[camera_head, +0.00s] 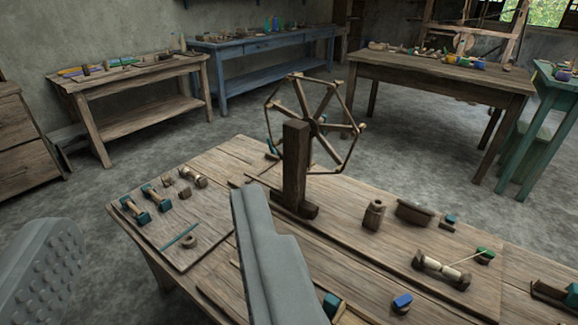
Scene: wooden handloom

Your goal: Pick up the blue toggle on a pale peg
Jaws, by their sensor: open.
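A small bright blue block (402,300) lies near the front edge of the table, at the lower right. My gripper (145,207) is open and empty. Its bumpy left finger pad shows at the lower left and its long grey right finger at the lower middle. The blue block is to the right of both fingers.
A wooden table (222,172) carries a spoked wheel on a post (296,165), which stands tall behind the right finger. A dark wooden pot (374,214), a spool holder (441,270) and teal-ended spools (134,210) also lie there. Other tables stand behind, with open grey floor between.

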